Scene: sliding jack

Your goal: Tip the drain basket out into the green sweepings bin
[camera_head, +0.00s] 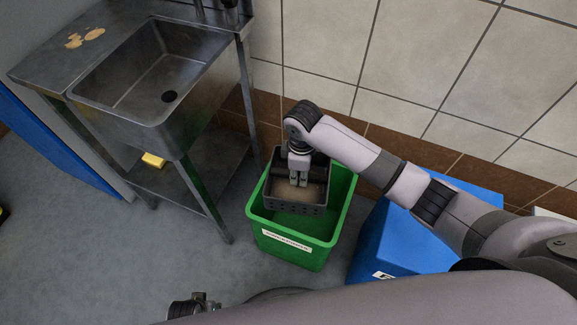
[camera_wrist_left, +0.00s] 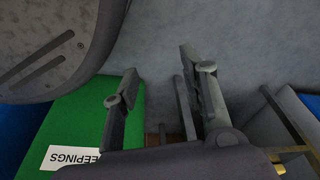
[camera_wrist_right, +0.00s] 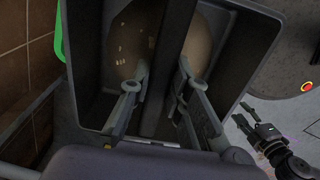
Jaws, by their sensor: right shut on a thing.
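The drain basket (camera_head: 293,208) is a dark grey box with small holes, holding brownish sweepings (camera_head: 310,193). It is over the open top of the green sweepings bin (camera_head: 325,255), towards its back left, and looks roughly upright. My right gripper (camera_head: 299,181) is shut on the basket's middle bar, seen between the fingers in the right wrist view (camera_wrist_right: 163,90). Brown matter lies on both sides of that bar. My left gripper is apart from the bin, its fingers spread and empty in the left wrist view (camera_wrist_left: 162,100). The bin's floor is mostly hidden.
A blue bin (camera_head: 400,245) stands right of the green one. A steel sink table (camera_head: 205,95) with a lower shelf is to the left, a yellow block (camera_head: 153,160) on that shelf. A tiled wall (camera_head: 420,60) is behind. Floor at the lower left is clear.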

